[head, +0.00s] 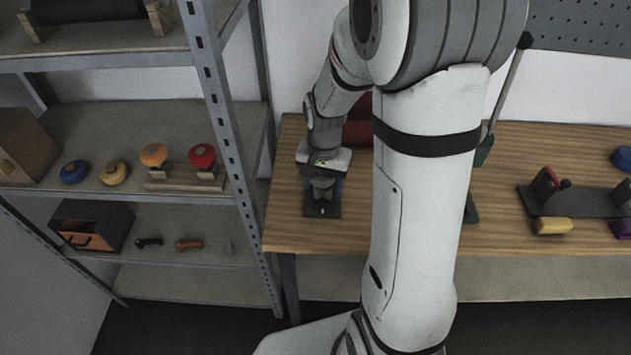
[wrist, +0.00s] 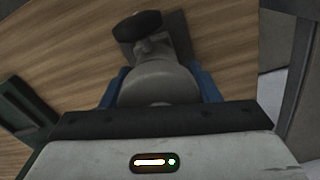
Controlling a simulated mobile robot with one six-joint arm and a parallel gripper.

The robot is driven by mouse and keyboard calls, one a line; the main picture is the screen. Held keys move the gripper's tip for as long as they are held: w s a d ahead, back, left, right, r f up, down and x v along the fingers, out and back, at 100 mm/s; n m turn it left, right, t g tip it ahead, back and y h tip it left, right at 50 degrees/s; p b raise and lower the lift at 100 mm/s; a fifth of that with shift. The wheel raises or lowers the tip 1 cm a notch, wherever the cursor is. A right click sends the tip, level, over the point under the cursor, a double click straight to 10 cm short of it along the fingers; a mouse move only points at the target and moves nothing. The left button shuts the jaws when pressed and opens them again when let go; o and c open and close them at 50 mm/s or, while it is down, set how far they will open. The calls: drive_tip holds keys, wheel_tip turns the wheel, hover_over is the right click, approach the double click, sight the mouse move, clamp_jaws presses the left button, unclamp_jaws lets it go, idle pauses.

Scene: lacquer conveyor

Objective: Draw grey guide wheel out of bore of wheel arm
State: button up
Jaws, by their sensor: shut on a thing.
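My gripper (head: 323,188) points down over the left end of the wooden bench in the head view. In the wrist view its blue fingers (wrist: 160,76) are shut on a rounded grey piece, which I take to be the grey guide wheel (wrist: 158,88). A dark plate-like part stands below it, likely the wheel arm's base (head: 322,210). In the wrist view a black disc (wrist: 138,25) shows just beyond the grey piece. The bore is hidden, so I cannot tell how far the wheel sits in it.
The wooden bench (head: 285,225) is clear around the base. A red object (head: 358,134) stands behind my gripper. A metal shelf at left holds coloured wheels, including a red one (head: 202,155). A dark fixture (head: 585,202) and yellow roller (head: 553,226) lie at right.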

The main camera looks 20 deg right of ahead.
drive_tip(key=shift+c, duration=0.3)
drive_tip(key=shift+r, duration=0.15)
drive_tip(key=shift+s+r+p, duration=0.15)
drive_tip(key=shift+r+p, duration=0.6)
drive_tip(key=shift+r, duration=0.2)
drive_tip(key=shift+s+r+p, duration=0.1)
drive_tip(key=shift+r+p, duration=0.6)
drive_tip(key=shift+r, duration=0.2)
drive_tip(key=shift+r+p, duration=0.8)
drive_tip(key=shift+r, duration=0.4)
drive_tip(key=shift+r+p, duration=1.1)
drive_tip(key=shift+r, duration=0.45)
drive_tip(key=shift+f, duration=0.1)
